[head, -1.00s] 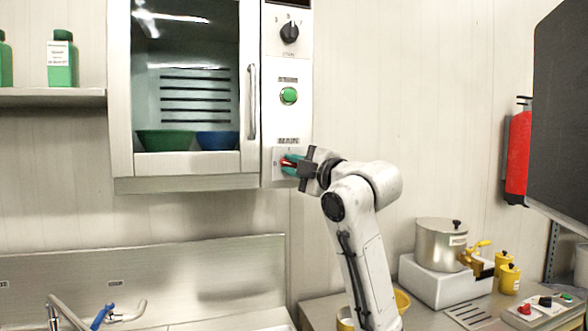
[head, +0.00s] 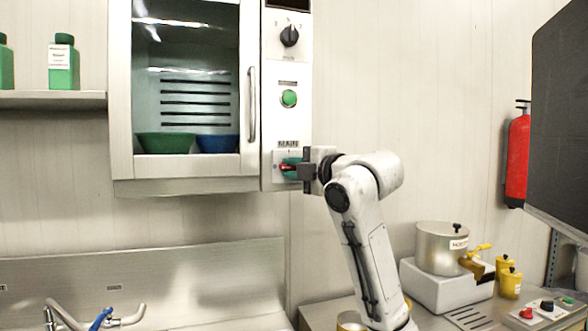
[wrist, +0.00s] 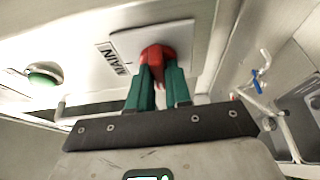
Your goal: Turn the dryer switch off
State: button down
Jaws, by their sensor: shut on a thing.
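The dryer (head: 187,90) is a wall cabinet with a glass door and a control panel (head: 274,115) on its right side. Its red switch (wrist: 157,60) sits on a pale plate beside the "MAIN" label in the wrist view, and a bit of it shows in the head view (head: 284,167). My gripper (wrist: 160,72) has green fingers, one on each side of the red switch, and is shut on it. In the head view my gripper (head: 288,167) reaches the panel's lower end from the right. The fingers partly hide the switch.
A green button (head: 289,98) and a black knob (head: 289,36) sit higher on the panel. A steel sink with a tap (head: 110,318) is below left. A pot (head: 441,247) stands on a white block at right, near yellow containers (head: 509,282) and a red extinguisher (head: 517,160).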

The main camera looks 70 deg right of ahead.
jog(key=c, duration=1.1)
grip_release()
jog(key=shift+c, duration=0.2)
jog(key=b+v, duration=0.3)
jog(key=v, duration=0.7)
jog(key=shift+s+a, duration=0.2)
jog(key=shift+s, duration=0.15)
